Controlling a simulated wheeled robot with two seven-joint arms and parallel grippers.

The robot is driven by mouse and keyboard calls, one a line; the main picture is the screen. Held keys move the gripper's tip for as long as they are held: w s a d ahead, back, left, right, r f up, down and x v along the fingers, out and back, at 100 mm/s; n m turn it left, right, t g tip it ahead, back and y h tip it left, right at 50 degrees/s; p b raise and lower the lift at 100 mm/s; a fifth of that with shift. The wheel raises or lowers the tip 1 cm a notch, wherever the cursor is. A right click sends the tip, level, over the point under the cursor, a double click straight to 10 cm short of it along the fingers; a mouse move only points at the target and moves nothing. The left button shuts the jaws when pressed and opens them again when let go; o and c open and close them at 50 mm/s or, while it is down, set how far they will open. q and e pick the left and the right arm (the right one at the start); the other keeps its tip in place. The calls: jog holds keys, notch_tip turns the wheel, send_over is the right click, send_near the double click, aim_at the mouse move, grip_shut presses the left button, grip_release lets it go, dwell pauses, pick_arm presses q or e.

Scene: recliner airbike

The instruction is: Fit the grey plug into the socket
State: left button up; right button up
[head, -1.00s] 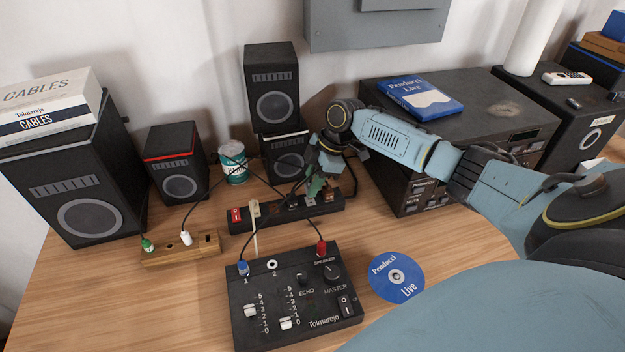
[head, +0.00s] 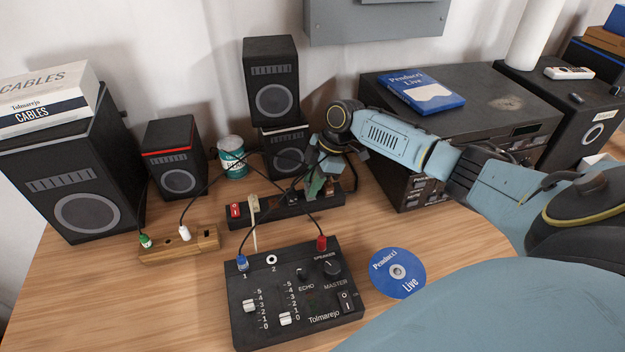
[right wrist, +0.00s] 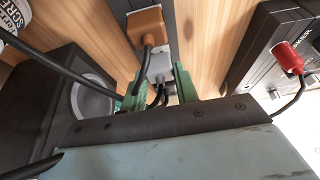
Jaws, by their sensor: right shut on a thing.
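The grey plug (right wrist: 160,68) sits between the green fingers of my right gripper (right wrist: 158,80) in the right wrist view, with its cable trailing back. In the head view my right gripper (head: 315,187) is low over the right half of the black power strip (head: 272,212), shut on the plug. The fingers hide most of the plug there. A brown plug (right wrist: 147,25) with a black cable is just beyond the grey one. I cannot tell whether the grey plug's pins are in a socket. My left gripper is out of view.
The mixer (head: 296,300) stands in front of the strip, with a red plug (head: 321,243) and a blue plug (head: 242,263). Stacked speakers (head: 271,85) stand close behind. The black amplifier (head: 470,100) is to the right. Loose cables cross the strip. Bare table lies around the blue disc (head: 385,275).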

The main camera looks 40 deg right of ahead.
jog(key=shift+f, duration=0.5)
jog(key=o, duration=1.1)
jog(key=shift+r, duration=0.1)
jog(key=b+v, duration=0.1)
jog(key=v, duration=1.2)
jog(key=shift+d+r, duration=0.1)
jog(key=shift+r, duration=0.05)
